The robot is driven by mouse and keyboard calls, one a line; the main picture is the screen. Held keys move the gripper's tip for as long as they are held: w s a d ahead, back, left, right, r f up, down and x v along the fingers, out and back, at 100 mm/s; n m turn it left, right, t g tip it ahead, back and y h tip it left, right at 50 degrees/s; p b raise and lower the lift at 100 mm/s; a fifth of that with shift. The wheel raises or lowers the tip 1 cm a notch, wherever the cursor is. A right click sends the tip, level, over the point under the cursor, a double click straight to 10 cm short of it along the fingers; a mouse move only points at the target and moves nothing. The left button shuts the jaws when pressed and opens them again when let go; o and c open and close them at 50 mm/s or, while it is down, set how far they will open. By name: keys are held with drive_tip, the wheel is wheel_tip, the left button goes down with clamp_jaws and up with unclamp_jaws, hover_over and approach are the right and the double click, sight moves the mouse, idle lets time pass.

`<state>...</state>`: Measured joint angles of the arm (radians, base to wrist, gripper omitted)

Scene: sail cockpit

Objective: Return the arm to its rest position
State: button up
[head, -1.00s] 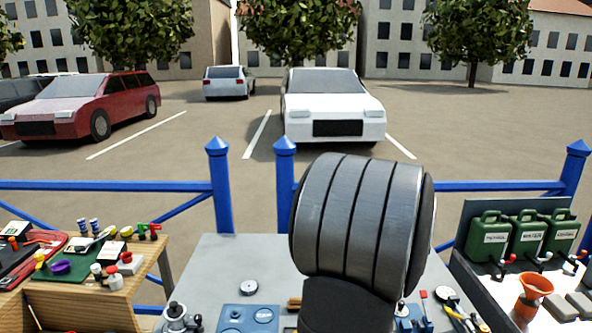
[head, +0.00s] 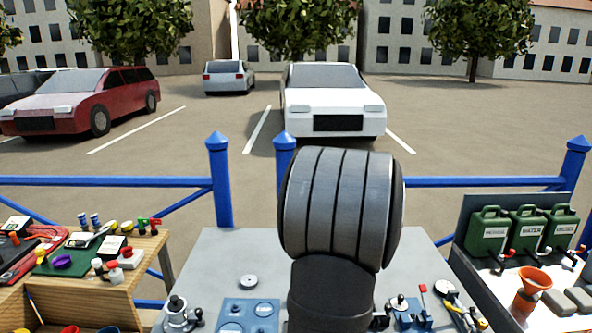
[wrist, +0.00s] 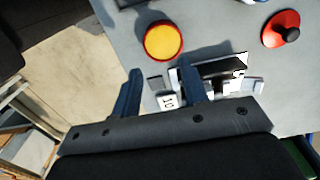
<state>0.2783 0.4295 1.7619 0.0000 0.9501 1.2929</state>
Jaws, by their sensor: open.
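My gripper (wrist: 158,92) shows in the wrist view with its two dark blue fingers apart and nothing between them. It is above the edge of the grey worktop (wrist: 225,40), with pale ground below on the left. In the head view my own arm stands up in front of the grey worktop (head: 225,262) and hides part of it; the gripper does not show there.
In the wrist view a yellow disc (wrist: 163,41), a red-based black knob (wrist: 287,30) and a black-and-white fitting (wrist: 215,75) sit near the fingers. In the head view a wooden bench (head: 75,290) is left, green cans (head: 527,229) and an orange funnel (head: 532,282) right.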

drive_tip(key=shift+w+a+f, duration=0.2)
drive_tip(key=shift+f, duration=0.25)
drive_tip(key=shift+w+a+f, duration=0.15)
drive_tip(key=shift+f, duration=0.7)
drive_tip(key=o, duration=1.3)
drive_tip(key=shift+w+r+n, duration=0.25)
drive_tip(key=shift+w+n, duration=0.05)
drive_tip(key=w+a+r+n, duration=0.4)
drive_tip(key=w+r+n, duration=0.9)
drive_tip(key=n, duration=0.4)
drive_tip(key=f, duration=0.3)
drive_tip(key=s+f, duration=0.1)
drive_tip(key=f, duration=0.4)
drive_tip(key=shift+s+f, duration=0.2)
drive_tip(key=shift+f, duration=0.2)
